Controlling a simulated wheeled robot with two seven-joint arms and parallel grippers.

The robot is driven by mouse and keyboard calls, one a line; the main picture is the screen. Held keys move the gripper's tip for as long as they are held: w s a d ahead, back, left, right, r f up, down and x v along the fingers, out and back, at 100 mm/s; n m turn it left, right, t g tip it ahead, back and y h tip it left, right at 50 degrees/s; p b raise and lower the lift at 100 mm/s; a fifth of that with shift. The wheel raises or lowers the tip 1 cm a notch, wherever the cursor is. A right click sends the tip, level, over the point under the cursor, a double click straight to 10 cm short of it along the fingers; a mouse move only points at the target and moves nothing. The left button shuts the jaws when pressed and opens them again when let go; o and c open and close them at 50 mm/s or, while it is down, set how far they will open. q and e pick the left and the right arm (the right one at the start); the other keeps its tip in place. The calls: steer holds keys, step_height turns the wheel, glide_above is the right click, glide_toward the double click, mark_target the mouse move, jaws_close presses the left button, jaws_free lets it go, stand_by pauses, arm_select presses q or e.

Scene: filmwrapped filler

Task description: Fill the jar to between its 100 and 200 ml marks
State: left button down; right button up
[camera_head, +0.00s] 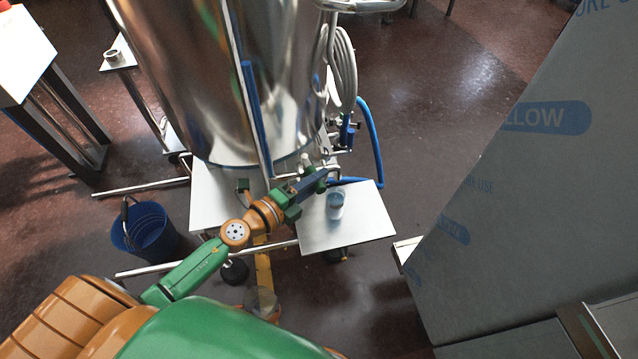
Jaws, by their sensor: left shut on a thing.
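A small, pale cylindrical jar (335,206) with a bluish patch stands upright on a white shelf plate (363,224). Its marks and fill level are too small to read. A large steel tank (198,85) stands behind, with small fittings low on its right side. My left gripper (322,178) is shut at these fittings, just above and left of the jar. What it holds is mostly hidden and seems to be the tap's handle. I cannot tell whether liquid is flowing. My right gripper is not in view.
A blue hose (375,150) loops right of the tank, with a grey coiled hose (345,70) above. A dark blue bucket (147,231) stands on the floor at left. A large grey wrapped panel (540,190) fills the right side. The plate's right half is clear.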

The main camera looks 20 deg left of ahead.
arm_select(q)
steer(key=shift+s+a+f+m+g+h, duration=0.1)
steer(key=shift+s+m+g+h, duration=0.05)
steer(key=shift+m+g+h, duration=0.2)
stand_by(0.3)
steer(key=c, duration=0.6)
jaws_free()
steer(key=shift+s+b, duration=0.1)
steer(key=shift+b, duration=0.2)
steer(key=b+v, duration=0.1)
steer(key=v, duration=0.6)
